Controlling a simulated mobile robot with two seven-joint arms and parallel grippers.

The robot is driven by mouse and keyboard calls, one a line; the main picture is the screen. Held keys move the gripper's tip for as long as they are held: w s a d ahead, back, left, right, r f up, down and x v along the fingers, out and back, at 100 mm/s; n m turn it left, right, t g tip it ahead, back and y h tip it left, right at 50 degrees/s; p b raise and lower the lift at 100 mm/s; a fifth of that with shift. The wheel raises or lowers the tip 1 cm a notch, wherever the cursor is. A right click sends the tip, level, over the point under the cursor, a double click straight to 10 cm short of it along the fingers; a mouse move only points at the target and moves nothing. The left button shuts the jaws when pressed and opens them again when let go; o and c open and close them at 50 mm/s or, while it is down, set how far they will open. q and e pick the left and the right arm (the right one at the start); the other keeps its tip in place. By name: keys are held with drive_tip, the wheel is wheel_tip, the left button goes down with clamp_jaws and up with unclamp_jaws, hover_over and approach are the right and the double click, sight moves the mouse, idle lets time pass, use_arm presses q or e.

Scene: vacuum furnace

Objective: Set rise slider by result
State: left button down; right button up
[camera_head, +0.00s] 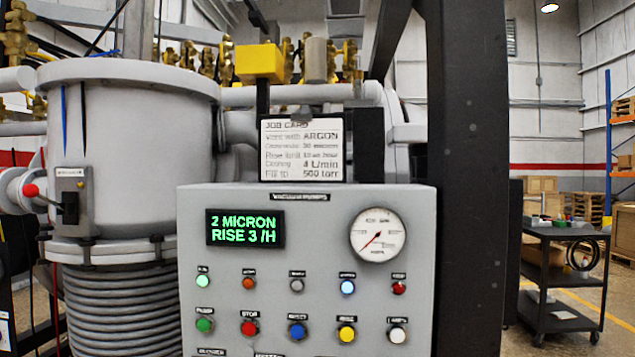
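The grey control panel (325,210) stands in front of me. Its display (245,229) reads "2 MICRON" and "RISE 3 /H" in green. A job card (301,151) above the panel lists ARGON, a rise limit that looks like 10 per hour, 4 L/min and 500 torr; its small print is blurred. A round gauge (379,235) has its red needle pointing down-left. The green lamp (203,282) and the pale blue lamp (347,287) look lit. No slider marked for rise can be made out. Neither gripper is in view.
A button row includes green (205,325), red (249,328), blue (297,331), yellow (346,333) and white (397,335) buttons. A grey vessel (140,150) stands left. A dark post (470,180) rises right of the panel. A black cart (560,280) stands farther right.

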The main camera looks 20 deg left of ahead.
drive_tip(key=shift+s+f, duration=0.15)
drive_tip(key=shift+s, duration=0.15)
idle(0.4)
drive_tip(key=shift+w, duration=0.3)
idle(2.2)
